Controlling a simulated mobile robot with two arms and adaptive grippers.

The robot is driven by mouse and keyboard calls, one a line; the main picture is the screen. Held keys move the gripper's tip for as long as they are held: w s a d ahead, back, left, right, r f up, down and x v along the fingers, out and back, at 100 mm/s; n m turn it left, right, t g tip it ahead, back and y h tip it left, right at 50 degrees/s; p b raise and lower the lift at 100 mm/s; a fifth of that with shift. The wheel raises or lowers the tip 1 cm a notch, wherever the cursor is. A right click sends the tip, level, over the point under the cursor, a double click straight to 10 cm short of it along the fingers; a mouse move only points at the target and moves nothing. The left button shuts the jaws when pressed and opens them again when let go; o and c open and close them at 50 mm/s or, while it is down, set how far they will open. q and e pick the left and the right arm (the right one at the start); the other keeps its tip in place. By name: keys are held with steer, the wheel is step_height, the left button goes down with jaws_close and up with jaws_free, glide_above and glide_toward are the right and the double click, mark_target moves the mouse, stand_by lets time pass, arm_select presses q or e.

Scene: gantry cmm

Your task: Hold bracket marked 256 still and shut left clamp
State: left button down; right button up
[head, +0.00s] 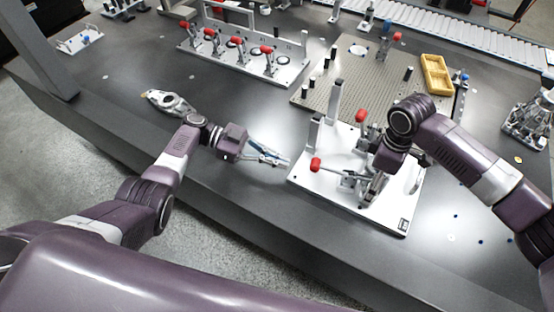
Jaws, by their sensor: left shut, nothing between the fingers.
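A white fixture plate (395,222) stands at the table's middle right, with upright posts and two red-handled clamps. The left clamp's red handle (315,164) points out low to the left. The other clamp's red handle (361,116) stands up behind it. My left gripper (285,162) is shut and empty, just left of the plate and apart from the red handle. My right gripper (372,189) points down over the plate among the clamp parts. Its fingers are partly hidden, so I cannot tell what they hold. No 256 mark is readable, and I cannot single out the bracket.
A grey metal part (170,102) lies on the table at left. A white rack with several red-handled clamps (245,62) stands at the back. A perforated plate (345,72) and a yellow tray (436,75) are behind the fixture. The table's front left is clear.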

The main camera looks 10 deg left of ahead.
arm_select(q)
steer(key=shift+a+f, duration=0.1)
steer(key=shift+a, duration=0.5)
arm_select(e)
steer(key=shift+s+f, duration=0.1)
steer(key=o, duration=1.7)
steer(key=shift+o, duration=0.2)
step_height(320, 180, up, 12)
